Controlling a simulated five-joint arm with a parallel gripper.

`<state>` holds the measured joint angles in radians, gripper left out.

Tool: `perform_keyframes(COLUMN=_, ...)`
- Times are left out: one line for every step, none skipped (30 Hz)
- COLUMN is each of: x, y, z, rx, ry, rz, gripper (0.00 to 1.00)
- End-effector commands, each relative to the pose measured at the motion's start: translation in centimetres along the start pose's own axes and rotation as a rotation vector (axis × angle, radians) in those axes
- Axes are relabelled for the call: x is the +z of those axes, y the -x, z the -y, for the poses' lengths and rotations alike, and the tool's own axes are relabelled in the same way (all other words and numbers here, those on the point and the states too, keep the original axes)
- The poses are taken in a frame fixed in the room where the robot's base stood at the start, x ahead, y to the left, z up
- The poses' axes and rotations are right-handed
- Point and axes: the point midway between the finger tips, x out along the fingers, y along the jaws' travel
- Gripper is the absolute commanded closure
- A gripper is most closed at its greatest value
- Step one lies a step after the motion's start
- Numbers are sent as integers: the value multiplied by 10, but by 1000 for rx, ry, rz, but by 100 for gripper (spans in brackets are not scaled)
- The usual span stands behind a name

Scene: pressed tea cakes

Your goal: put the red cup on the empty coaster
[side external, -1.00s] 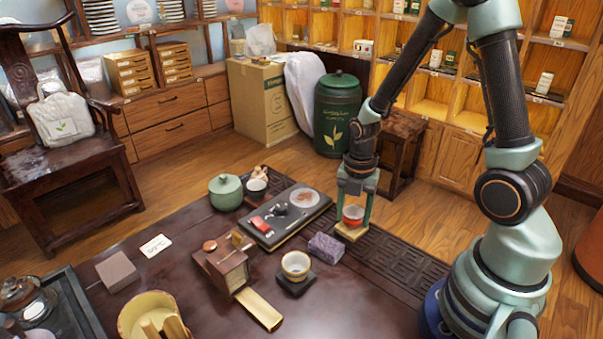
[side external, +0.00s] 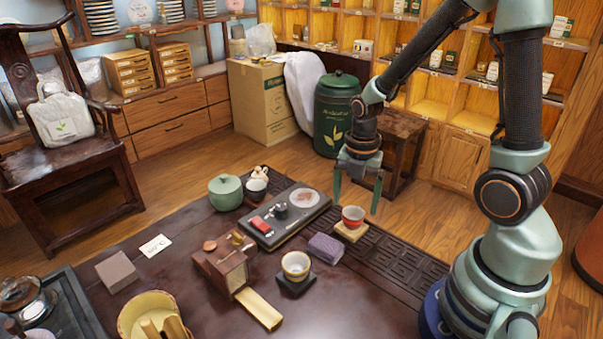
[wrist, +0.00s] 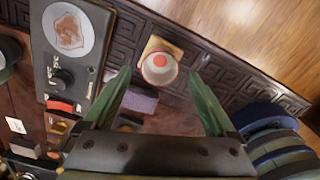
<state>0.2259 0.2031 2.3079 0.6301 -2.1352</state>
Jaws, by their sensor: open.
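The red cup (side external: 353,214) stands upright on a light wooden coaster (side external: 351,232) at the table's far right edge, by the carved border. In the wrist view the cup (wrist: 160,68) shows from above, on the coaster (wrist: 150,45). My gripper (side external: 356,203) is open and empty, raised above the cup and apart from it. Its two green fingers also show spread in the wrist view (wrist: 163,80). A white and tan cup (side external: 295,264) sits on a dark coaster (side external: 294,284) nearer the front. I see no coaster that is clearly empty.
A purple block (side external: 326,248) sits between the two cups. A wooden box (side external: 219,268), a green lidded jar (side external: 225,192) and a wooden tub (side external: 152,318) stand further left. The front right tabletop is clear.

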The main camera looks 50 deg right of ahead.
Motion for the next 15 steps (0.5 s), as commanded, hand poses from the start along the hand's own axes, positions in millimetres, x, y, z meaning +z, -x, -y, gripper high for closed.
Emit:
perform_keyframes(x=1, y=10, z=-1, rx=6, ry=0, rz=4, gripper=9)
perform_keyframes(x=1, y=16, z=-1, rx=6, ry=0, rz=4, gripper=9)
perform_keyframes(x=1, y=24, z=-2, rx=7, ry=0, rz=4, gripper=9)
perform_keyframes(x=1, y=29, z=-1, rx=7, ry=0, rz=4, gripper=9)
perform_keyframes(x=1, y=34, z=-1, rx=6, ry=0, rz=4, gripper=9)
perform_keyframes(x=1, y=42, z=-1, rx=6, ry=0, rz=4, gripper=9)
perform_keyframes(x=1, y=47, z=-1, rx=5, ry=0, rz=3, gripper=9)
perform_keyframes(x=1, y=51, z=-1, rx=5, ry=0, rz=3, gripper=9)
perform_keyframes(x=0, y=57, z=-1, rx=4, ry=0, rz=3, gripper=9)
perform_keyframes(x=1, y=61, z=-1, rx=5, ry=0, rz=3, gripper=9)
perform_keyframes(x=0, y=64, z=-1, rx=4, ry=0, rz=2, gripper=9)
perform_keyframes(x=0, y=68, z=-1, rx=3, ry=0, rz=2, gripper=9)
perform_keyframes(x=0, y=71, z=0, rx=2, ry=0, rz=1, gripper=9)
perform_keyframes(x=0, y=73, z=0, rx=2, ry=0, rz=1, gripper=9)
perform_keyframes(x=0, y=75, z=0, rx=2, ry=-2, rz=2, gripper=9)
